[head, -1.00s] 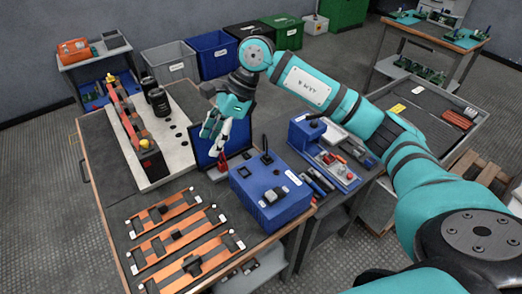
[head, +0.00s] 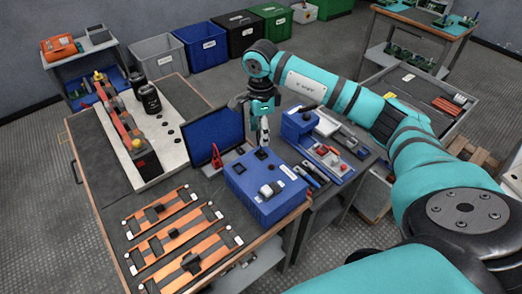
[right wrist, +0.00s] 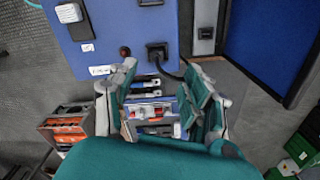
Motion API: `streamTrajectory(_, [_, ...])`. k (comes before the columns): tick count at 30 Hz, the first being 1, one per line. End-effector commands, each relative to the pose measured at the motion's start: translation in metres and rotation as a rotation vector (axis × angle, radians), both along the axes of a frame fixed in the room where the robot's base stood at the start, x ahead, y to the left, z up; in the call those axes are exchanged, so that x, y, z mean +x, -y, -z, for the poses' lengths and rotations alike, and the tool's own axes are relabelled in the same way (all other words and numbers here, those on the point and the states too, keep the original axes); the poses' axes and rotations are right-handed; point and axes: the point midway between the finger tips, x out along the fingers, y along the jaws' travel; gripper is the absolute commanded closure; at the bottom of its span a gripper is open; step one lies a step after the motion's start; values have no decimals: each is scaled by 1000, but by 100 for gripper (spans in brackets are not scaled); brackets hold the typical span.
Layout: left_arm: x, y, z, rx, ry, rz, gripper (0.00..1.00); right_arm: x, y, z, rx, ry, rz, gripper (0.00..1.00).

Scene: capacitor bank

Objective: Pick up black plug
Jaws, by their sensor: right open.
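The black plug (head: 262,154) sits on the top face of the blue box (head: 268,206), near its back corner. In the right wrist view the black plug (right wrist: 157,51) is a dark block on the blue face, with a black cable running off to the right. My right gripper (head: 260,138) is just above the plug in the head view and partly covers it. In the right wrist view the spread teal fingers of the right gripper (right wrist: 160,85) have a clear gap between them, with the plug beyond it. I cannot tell whether they touch it. My left gripper is not in view.
A blue panel (head: 214,138) stands left of the gripper, with a red item (head: 217,157) before it. A blue tool tray (head: 334,163) lies to the right. Orange busbars (head: 183,240) lie at the front left. A white connector (head: 270,188) is on the blue box.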

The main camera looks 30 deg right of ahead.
Motion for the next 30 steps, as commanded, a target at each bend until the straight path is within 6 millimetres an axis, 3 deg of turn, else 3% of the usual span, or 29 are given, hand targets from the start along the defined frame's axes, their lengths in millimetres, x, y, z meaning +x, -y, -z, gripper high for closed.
streamTrajectory(7, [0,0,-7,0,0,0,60,-3,-1,18,0,-3,-1,50])
streamTrajectory(15, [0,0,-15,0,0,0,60,-5,-3,55,1,-1,0,50])
streamTrajectory(23, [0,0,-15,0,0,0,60,-5,-3,60,0,1,-1,50])
streamTrajectory(30, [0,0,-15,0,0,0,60,-5,-3,59,0,1,-1,78])
